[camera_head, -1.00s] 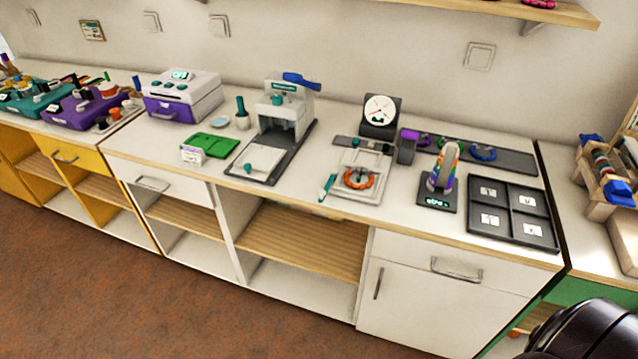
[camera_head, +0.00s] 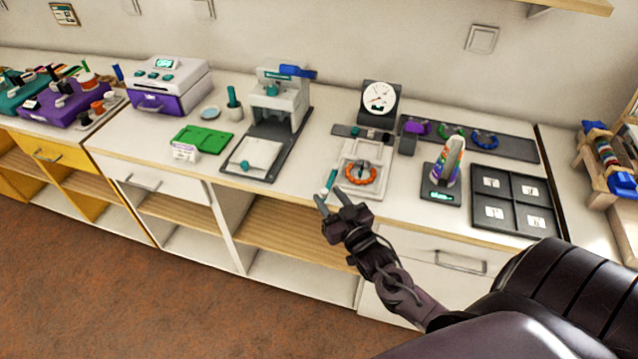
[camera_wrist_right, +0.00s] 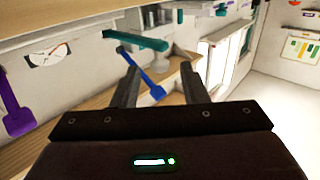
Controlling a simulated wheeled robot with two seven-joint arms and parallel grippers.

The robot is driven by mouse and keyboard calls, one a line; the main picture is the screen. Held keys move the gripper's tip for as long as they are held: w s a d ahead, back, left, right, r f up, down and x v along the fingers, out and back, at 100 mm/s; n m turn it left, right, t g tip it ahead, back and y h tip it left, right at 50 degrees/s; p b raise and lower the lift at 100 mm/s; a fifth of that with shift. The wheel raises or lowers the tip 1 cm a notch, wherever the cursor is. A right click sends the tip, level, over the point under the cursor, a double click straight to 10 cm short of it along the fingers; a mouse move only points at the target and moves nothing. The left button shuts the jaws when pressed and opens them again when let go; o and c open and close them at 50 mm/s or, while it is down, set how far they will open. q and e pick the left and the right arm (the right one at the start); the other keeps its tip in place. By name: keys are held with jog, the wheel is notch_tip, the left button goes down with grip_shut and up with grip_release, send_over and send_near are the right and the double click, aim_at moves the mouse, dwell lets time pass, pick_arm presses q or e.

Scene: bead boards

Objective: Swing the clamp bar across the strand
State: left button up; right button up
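A white board (camera_head: 349,194) near the counter's front edge holds an orange bead ring, the strand (camera_head: 361,173). A slim bar with a teal handle (camera_head: 330,181), which looks like the clamp bar, stands at the board's left side, not across the ring. My right gripper (camera_head: 331,195) is open and empty just in front of this handle. My left gripper is out of view.
A dial gauge (camera_head: 379,98) stands behind the board. To the right are a rainbow-striped cone on a scale (camera_head: 440,195) and a dark four-part tray (camera_head: 513,203). A press with a blue lever (camera_head: 298,72) stands at left. Bare counter (camera_head: 300,175) lies left of the board.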

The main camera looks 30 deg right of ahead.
aim_at(330, 180)
jog(key=w, duration=0.5)
jog(key=shift+d, duration=0.2)
jog(key=shift+f, duration=0.1)
grip_shut()
